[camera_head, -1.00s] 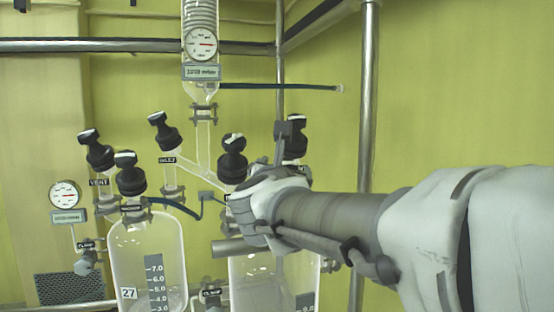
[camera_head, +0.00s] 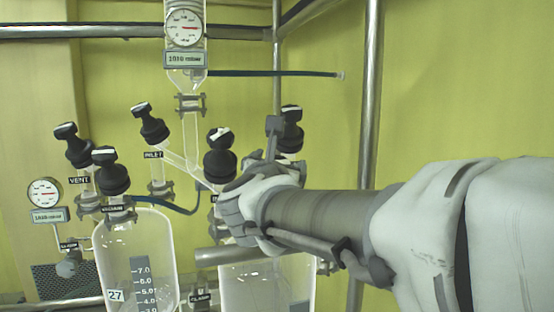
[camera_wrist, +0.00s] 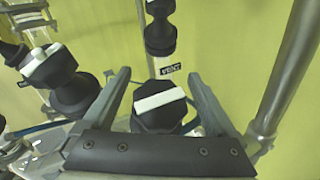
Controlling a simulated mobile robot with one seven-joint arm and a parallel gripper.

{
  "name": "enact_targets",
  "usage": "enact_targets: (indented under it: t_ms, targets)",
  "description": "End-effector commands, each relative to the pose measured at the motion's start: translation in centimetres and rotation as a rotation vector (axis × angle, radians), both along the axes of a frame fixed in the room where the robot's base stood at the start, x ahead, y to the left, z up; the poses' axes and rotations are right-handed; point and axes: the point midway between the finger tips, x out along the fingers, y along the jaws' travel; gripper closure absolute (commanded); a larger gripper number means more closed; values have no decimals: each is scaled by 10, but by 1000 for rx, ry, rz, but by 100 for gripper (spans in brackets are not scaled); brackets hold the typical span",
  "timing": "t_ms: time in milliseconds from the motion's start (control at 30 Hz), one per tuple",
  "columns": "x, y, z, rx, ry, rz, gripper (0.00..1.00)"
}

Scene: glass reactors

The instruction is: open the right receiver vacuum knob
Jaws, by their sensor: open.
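In the wrist view, a black knob (camera_wrist: 158,112) with a white bar on top sits between the two fingers of my open gripper (camera_wrist: 157,76). Its white bar runs nearly from finger to finger, slightly tilted. A gap shows on each side; I cannot tell whether either finger touches. Its label does not show; its place on the right receiver (camera_head: 262,290) fits the vacuum knob. In the head view my gripper (camera_head: 262,147) hides this knob. Another black knob (camera_wrist: 160,28) with a VENT label stands behind it; it shows in the head view (camera_head: 291,130).
Another black knob (camera_wrist: 62,82) stands close left of my gripper, also in the head view (camera_head: 220,155). The left receiver (camera_head: 135,255), marked 27, carries two knobs. A vertical metal pole (camera_wrist: 292,70) stands right of my gripper. The yellow wall behind is bare.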

Motion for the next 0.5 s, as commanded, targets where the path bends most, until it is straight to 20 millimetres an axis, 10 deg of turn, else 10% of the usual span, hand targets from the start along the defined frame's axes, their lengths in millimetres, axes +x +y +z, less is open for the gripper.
enact_targets:
  t_ms: [233,500]
  targets:
    - [0,0,0,0,0,0,10]
    - [0,0,0,0,0,0,59]
